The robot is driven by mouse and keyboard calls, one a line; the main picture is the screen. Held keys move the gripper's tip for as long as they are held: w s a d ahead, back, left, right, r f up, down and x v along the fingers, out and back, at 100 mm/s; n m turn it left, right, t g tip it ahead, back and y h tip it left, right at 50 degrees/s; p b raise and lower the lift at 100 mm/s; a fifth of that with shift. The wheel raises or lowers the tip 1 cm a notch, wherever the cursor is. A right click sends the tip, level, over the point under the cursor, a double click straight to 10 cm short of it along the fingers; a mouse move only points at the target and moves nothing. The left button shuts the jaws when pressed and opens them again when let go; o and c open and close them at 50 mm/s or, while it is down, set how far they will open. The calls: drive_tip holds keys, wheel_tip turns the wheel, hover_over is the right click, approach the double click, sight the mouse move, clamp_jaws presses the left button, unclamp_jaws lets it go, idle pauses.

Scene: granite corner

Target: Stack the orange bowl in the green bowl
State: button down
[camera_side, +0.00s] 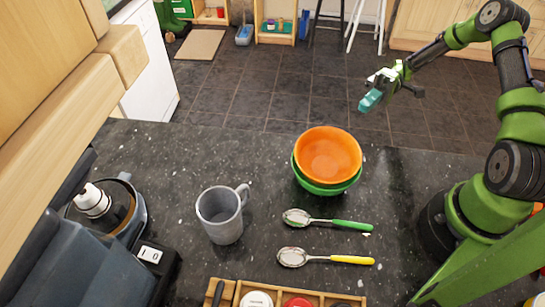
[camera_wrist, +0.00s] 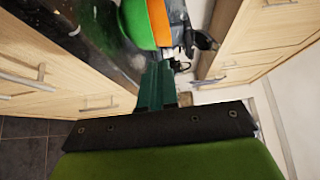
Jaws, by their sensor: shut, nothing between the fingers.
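The orange bowl (camera_side: 329,152) sits inside the green bowl (camera_side: 326,188) on the dark granite counter, its rim a little tilted and standing above the green one. Several green layers show below it, so there may be more than one green bowl. My gripper (camera_side: 371,100) is shut and empty, up and to the right of the bowls and apart from them. In the wrist view my gripper's fingers (camera_wrist: 157,88) are together. Parts of the green bowl (camera_wrist: 137,24) and the orange bowl (camera_wrist: 159,22) show at the top there.
A grey mug (camera_side: 221,214) stands left of the bowls. A green-handled spoon (camera_side: 325,220) and a yellow-handled spoon (camera_side: 325,258) lie in front.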

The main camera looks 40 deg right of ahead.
drive_tip(key=shift+w+d, duration=0.15)
drive_tip(key=shift+d, duration=0.55)
drive_tip(key=c, duration=1.5)
unclamp_jaws()
drive_tip(key=shift+w+a+r, duration=0.1)
drive_tip(key=shift+a+r, duration=0.05)
drive_tip(key=shift+a, duration=0.15)
drive_tip(key=o, duration=0.5)
drive_tip(key=shift+n+g+h, duration=0.8)
drive_tip(key=a+r, duration=0.1)
drive_tip(key=w+a+r, duration=0.1)
drive_tip(key=r, duration=0.1)
drive_tip(key=shift+a, duration=0.25)
drive_tip(key=shift+o, duration=0.3)
drive_tip(key=a+r+n+g+h, duration=0.1)
drive_tip(key=a+r+n+h, duration=0.2)
drive_tip(key=a+r+h, duration=0.1)
drive_tip(key=shift+a+r+g+h, duration=0.3)
drive_tip(key=shift+a+r, duration=0.6)
drive_tip(key=s+a+r+n+t+h, duration=0.2)
drive_tip(key=a+r+t+h, duration=0.4)
drive_tip(key=r+h, duration=0.3)
drive_tip(key=shift+s+r+n, duration=0.25)
drive_tip(key=shift+s+n, duration=0.1)
drive_tip(key=shift+n, duration=0.15)
